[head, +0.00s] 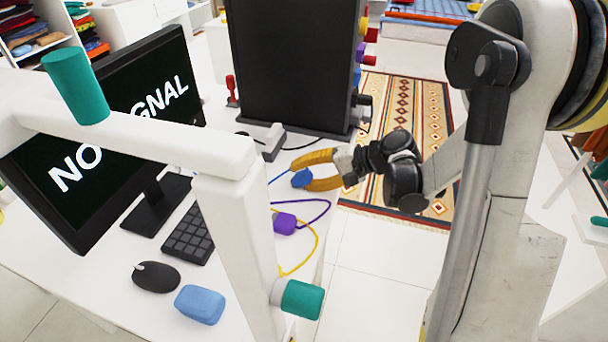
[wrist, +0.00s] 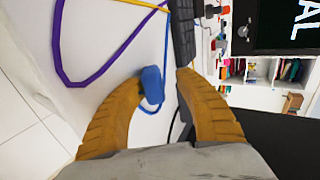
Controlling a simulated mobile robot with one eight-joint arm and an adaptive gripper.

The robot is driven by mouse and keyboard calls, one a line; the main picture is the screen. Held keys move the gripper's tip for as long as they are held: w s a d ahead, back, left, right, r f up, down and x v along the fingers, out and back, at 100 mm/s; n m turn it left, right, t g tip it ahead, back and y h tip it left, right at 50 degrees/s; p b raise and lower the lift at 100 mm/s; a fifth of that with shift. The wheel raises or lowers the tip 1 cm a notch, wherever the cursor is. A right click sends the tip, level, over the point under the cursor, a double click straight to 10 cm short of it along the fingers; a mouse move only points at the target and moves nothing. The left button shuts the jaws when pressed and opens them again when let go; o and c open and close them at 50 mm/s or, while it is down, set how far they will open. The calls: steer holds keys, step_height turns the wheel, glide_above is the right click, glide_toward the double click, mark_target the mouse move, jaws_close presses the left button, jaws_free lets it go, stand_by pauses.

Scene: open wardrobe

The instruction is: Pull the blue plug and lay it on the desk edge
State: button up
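The blue plug (head: 301,179) is at the right part of the white desk (head: 262,275), with a thin blue cable running from it. In the wrist view the blue plug (wrist: 151,84) is at the tip of the left yellow finger. A gap shows between it and the right finger. My gripper (head: 303,172) has its yellow fingers apart, one on each side of the plug. I cannot tell if the plug rests on the desk or touches the left finger. The wrist view shows my open gripper (wrist: 164,80) from behind.
A black computer tower (head: 292,62) stands behind, with coloured plugs on its right side. A purple plug (head: 285,223) with its cable and a yellow cable (head: 303,264) lie nearby. A keyboard (head: 188,236), mouse (head: 156,277) and monitor (head: 105,135) fill the left. Floor lies beyond the right edge.

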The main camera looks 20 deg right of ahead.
stand_by(0.6)
step_height(320, 180, up, 7)
steer(key=s+d+p, duration=0.2)
steer(key=p, duration=0.3)
steer(key=shift+d, duration=0.4)
steer(key=s+a+r+n+h, duration=0.1)
steer(key=s+r+n+h, duration=0.2)
steer(key=s, duration=0.6)
steer(key=s+a+r+n+h, duration=0.2)
steer(key=s+r+n+h, duration=0.1)
steer(key=s+h, duration=0.3)
steer(key=s+n, duration=0.1)
steer(key=s, duration=0.1)
steer(key=shift+s+r+h, duration=0.3)
steer(key=shift+s+r, duration=0.05)
steer(key=shift+r, duration=0.05)
